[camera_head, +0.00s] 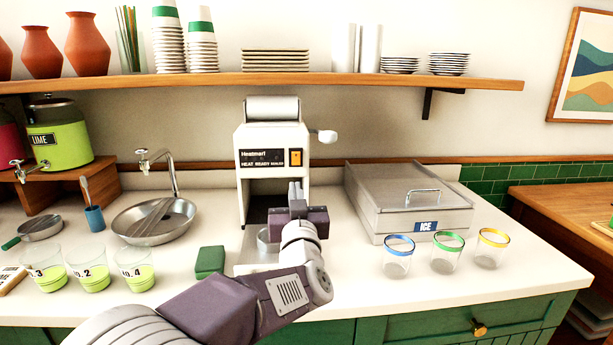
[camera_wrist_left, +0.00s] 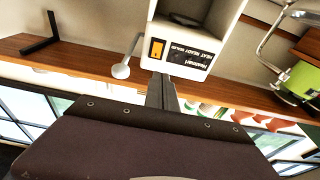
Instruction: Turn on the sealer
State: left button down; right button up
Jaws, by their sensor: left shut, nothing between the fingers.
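The sealer (camera_head: 270,142) is a white machine standing on the counter against the back wall. Its black front panel carries an orange switch (camera_head: 296,157), and a pale lever knob sticks out on its right. In the left wrist view the switch (camera_wrist_left: 157,48) shows on the sealer's face, just beyond the fingertips. My left gripper (camera_head: 296,188) is shut and empty, in front of the sealer and just below the switch in the head view. Whether the fingertips touch the sealer I cannot tell. My right gripper is not in view.
An ice box (camera_head: 408,200) with a lid handle stands right of the sealer, with three colour-rimmed cups (camera_head: 443,254) before it. A green block (camera_head: 209,262), a round sink (camera_head: 150,222) and several filled cups (camera_head: 90,279) are to the left. A shelf (camera_head: 300,80) runs above.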

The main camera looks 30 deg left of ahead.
pick_arm(q)
send_near(296, 156)
jog(key=x, duration=0.7)
jog(key=shift+f+p, duration=0.15)
jog(key=shift+p, duration=0.15)
